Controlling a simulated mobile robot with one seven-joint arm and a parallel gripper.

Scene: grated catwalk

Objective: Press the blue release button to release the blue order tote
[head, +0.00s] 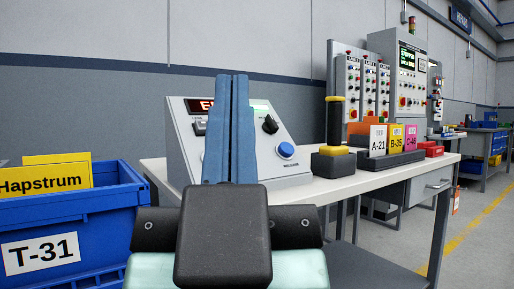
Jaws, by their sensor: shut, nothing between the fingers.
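The blue release button (286,150) is a round blue cap on the sloped front of a grey control box (187,150), right of my gripper. My gripper (232,78) is shut and empty, its blue fingers together and pointing up in front of the box. The fingers hide the middle of the box and part of its red display. In the picture the fingertips are left of and above the button, apart from it. A blue tote (75,215) labelled T-31 stands at the left with yellow cards marked Hapstrum in it.
The box stands on a white-topped table (330,187). A black and yellow handle (335,125) on a black base stands right of the button. Coloured labelled cards (395,138) stand in a dark holder further right. Grey control cabinets (400,70) stand behind.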

